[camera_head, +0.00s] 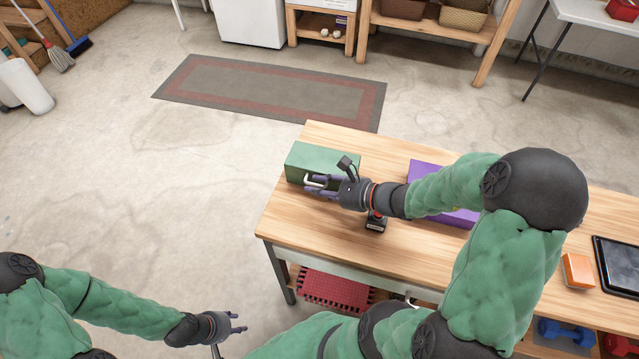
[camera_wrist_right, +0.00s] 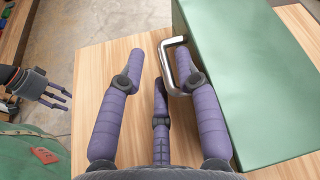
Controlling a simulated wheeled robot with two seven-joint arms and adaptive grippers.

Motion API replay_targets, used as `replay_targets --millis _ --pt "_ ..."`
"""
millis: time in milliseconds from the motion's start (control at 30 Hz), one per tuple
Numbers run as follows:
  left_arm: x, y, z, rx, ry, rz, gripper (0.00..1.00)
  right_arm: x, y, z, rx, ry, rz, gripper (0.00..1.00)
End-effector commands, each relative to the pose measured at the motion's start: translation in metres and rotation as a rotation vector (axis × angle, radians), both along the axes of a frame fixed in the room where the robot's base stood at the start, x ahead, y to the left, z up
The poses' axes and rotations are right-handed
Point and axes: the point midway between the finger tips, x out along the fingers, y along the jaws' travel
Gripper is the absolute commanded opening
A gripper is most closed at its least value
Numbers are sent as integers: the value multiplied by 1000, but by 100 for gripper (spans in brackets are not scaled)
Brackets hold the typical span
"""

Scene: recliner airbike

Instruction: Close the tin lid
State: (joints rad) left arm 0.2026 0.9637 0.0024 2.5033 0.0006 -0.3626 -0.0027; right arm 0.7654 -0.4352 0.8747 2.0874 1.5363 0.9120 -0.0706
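The green tin (camera_head: 325,157) is a box with a metal handle (camera_head: 314,183), at the far left part of the wooden table. I cannot make out a separate lid or its seam. In the right wrist view the tin (camera_wrist_right: 255,85) fills the right side, with its handle (camera_wrist_right: 168,67) projecting left. My right gripper (camera_head: 318,187) is at the handle side, fingers spread. In the wrist view (camera_wrist_right: 160,70) the handle's bar lies between its fingers, and the right finger appears inside the loop; contact is unclear. My left gripper (camera_head: 238,323) is open and empty, away from the table.
The wooden table (camera_head: 290,220) also bears a purple box (camera_head: 425,170), a small black-and-red item (camera_head: 376,222), an orange box (camera_head: 577,270) and a tablet (camera_head: 620,264). My right arm covers part of the purple box. Bare tabletop lies in front of the tin.

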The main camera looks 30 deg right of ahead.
Motion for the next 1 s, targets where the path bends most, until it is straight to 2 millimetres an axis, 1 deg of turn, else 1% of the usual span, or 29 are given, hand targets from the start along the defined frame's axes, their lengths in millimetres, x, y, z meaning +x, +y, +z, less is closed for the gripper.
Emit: replay_targets --millis 67,167,400,600,733,1000 --pt "0 0 0 0 0 0 40 0 0 5 -2 -2 -1 33" --pt "0 0 0 0 0 0 40 1 -1 17 -4 -4 -1 33" --pt "0 0 0 0 0 0 40 1 1 61 -5 -7 3 33" --pt "0 0 0 0 0 0 40 0 1 88 -3 -3 4 33" --pt "0 0 0 0 0 0 40 0 1 97 -1 -1 3 33" --pt "0 0 0 0 0 0 40 0 2 99 1 1 3 33"
